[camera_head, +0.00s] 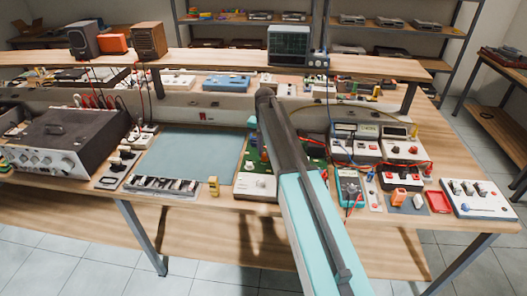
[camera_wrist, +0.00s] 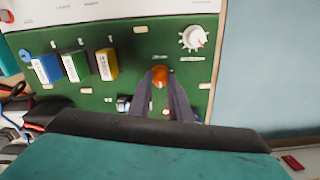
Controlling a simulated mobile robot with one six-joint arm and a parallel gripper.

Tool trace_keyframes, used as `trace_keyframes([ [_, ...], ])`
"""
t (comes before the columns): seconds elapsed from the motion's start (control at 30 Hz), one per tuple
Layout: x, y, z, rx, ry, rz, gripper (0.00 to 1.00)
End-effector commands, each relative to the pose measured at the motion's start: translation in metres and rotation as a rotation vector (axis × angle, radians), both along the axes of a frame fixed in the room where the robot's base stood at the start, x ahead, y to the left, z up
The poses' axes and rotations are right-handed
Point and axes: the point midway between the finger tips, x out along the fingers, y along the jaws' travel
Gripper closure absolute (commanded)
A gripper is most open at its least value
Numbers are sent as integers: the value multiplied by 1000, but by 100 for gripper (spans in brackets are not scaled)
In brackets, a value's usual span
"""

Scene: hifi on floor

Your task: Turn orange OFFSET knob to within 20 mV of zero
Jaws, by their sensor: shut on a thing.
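The orange knob (camera_wrist: 160,75) stands on a green circuit board (camera_wrist: 130,98) in the wrist view. My gripper (camera_wrist: 160,80) comes from below in that view, with its two dark fingers on either side of the knob, shut on it. The knob's sides are partly hidden by the fingers, and its pointer position cannot be told. In the head view the green board (camera_head: 316,150) is partly covered by my arm, and the knob and fingertips are hidden. A meter with a lit display (camera_head: 357,130) stands right of the board; its digits are too small to read.
A white knob (camera_wrist: 193,38) sits to the upper right of the orange knob. Blue (camera_wrist: 46,68), green (camera_wrist: 76,65) and yellow (camera_wrist: 106,64) blocks stand to its left. A blue-grey mat (camera_head: 192,155) lies bare on the bench. Cables run among the instruments at right.

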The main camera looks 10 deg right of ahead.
Motion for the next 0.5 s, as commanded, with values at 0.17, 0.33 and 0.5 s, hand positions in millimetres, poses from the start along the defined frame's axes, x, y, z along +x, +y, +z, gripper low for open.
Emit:
trace_keyframes([
  [0.17,1,2,0,8,-2,22,100],
  [0.33,1,2,0,8,-3,70,100],
  [0.5,1,2,0,8,-3,158,100],
])
